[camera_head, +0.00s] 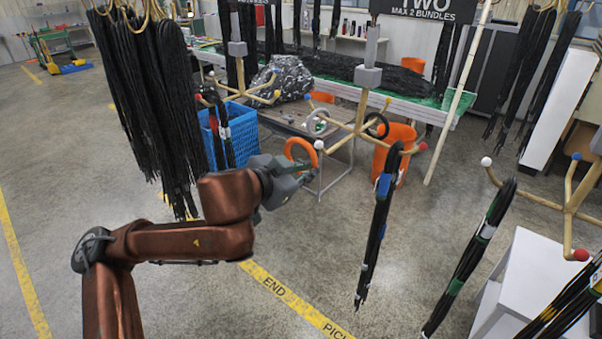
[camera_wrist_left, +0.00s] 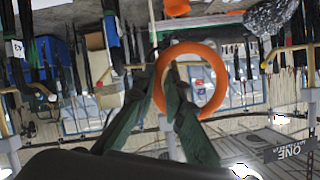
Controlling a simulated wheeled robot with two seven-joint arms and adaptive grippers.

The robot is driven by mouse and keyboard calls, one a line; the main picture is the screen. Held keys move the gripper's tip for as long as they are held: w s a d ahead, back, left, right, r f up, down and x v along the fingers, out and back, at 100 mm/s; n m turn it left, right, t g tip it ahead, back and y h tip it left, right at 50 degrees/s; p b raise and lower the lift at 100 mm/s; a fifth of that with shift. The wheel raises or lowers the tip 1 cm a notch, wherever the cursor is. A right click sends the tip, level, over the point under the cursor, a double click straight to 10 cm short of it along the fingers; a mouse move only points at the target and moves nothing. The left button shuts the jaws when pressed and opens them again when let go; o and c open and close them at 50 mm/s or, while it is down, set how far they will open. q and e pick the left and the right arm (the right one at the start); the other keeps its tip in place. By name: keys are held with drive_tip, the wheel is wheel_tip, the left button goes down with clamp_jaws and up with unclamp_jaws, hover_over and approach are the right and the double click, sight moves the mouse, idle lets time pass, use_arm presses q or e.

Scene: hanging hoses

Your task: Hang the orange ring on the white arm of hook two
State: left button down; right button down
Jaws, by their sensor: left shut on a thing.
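The orange ring (camera_head: 299,139) is in the fingers of my left gripper (camera_head: 303,172), which is shut on its lower rim. In the left wrist view the ring (camera_wrist_left: 223,78) stands up beyond the green fingertips (camera_wrist_left: 168,82). Hook two (camera_head: 360,118) hangs under the TWO sign (camera_head: 424,10). Its wooden arms carry coloured tips. The white tip (camera_head: 319,144) lies just right of the ring in the head view; the depth between them is hard to tell. A grey ring (camera_head: 317,122) and a black ring (camera_head: 376,125) are at the hook. My right gripper is out of view.
A bundle of black hoses (camera_head: 375,235) hangs below hook two's red-tipped arm (camera_head: 423,146). A large hose bundle (camera_head: 140,90) hangs at left. A blue crate (camera_head: 240,135) and orange bins (camera_head: 394,150) stand behind. Another hook (camera_head: 569,208) with hoses is at right.

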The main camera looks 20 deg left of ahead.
use_arm(q)
drive_tip(key=shift+w+d+f+b, duration=0.15)
drive_tip(key=shift+w+d+b, duration=0.2)
drive_tip(key=shift+w, duration=0.6)
drive_tip(key=shift+w+d+f+b, duration=0.1)
drive_tip(key=shift+w+d, duration=0.3)
drive_tip(key=shift+w, duration=0.5)
drive_tip(key=s+d+f+b+x, duration=0.1)
drive_tip(key=b+x, duration=0.1)
drive_tip(key=x, duration=1)
drive_tip(key=shift+f+b, duration=0.25)
drive_tip(key=shift+b, duration=0.05)
drive_tip(key=c, duration=1.9)
unclamp_jaws()
drive_tip(key=shift+s, duration=0.1)
